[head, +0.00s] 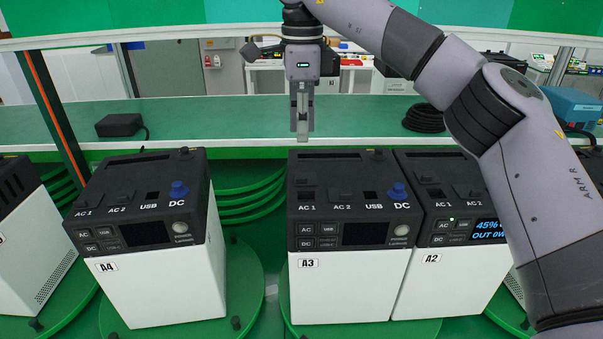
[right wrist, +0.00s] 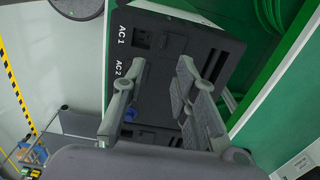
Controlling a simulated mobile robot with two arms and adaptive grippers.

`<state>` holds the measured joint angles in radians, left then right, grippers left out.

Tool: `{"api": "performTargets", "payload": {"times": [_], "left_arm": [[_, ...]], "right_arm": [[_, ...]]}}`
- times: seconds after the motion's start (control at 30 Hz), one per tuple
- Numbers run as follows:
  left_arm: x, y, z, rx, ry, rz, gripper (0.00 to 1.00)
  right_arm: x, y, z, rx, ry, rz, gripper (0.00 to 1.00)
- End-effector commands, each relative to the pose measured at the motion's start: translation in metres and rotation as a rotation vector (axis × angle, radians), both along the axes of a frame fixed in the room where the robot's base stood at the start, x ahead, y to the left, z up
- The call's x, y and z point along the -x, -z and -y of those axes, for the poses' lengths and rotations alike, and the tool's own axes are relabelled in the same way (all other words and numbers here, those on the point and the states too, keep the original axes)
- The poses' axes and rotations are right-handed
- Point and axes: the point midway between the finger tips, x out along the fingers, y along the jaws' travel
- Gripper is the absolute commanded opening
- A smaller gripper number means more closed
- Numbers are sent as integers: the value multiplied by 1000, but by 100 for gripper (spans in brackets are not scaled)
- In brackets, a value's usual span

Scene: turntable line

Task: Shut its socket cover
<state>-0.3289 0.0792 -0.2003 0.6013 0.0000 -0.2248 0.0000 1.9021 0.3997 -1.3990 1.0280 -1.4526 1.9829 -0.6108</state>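The power station A3 (head: 346,255) has a white body and a dark top with AC 1, AC 2, USB and DC ports. At AC 1 a socket face (right wrist: 142,39) shows uncovered in the right wrist view, with what looks like its raised cover beside it. A blue cap (head: 397,191) sits at DC. My right gripper (head: 302,118) points down above and behind A3, apart from it. In the right wrist view its fingers (right wrist: 158,100) are spread with nothing between them; they hide part of the top. My left gripper is not in view.
Power station A4 (head: 160,275) stands left and A2 (head: 445,275), with a lit display, close right, on green turntables. Behind runs a green bench (head: 220,118) with a black adapter (head: 119,125) and a coiled cable (head: 424,118).

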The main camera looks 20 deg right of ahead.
Motion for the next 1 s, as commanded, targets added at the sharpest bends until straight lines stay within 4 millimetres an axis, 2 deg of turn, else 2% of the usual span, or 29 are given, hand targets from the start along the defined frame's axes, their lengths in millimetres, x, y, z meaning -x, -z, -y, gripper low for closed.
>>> {"api": "performTargets", "payload": {"times": [0.07, 0.3, 0.37, 0.53, 0.73, 0.93, 1.0], "left_arm": [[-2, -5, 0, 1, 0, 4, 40], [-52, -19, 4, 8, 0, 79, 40], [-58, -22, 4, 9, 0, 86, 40], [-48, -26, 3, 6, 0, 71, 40], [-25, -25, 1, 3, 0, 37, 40], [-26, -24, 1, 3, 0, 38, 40], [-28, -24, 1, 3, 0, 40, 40]], "right_arm": [[1, 17, 1, 2, 0, -5, 27], [0, 66, 1, 1, -1, -3, 27], [1, 76, 0, 0, -1, -2, 27], [0, 96, 0, 0, 1, -1, 27], [0, 105, 0, -1, 0, 0, 27], [0, 105, 0, -1, 0, 0, 27], [0, 105, 0, -1, 0, 0, 22]]}}
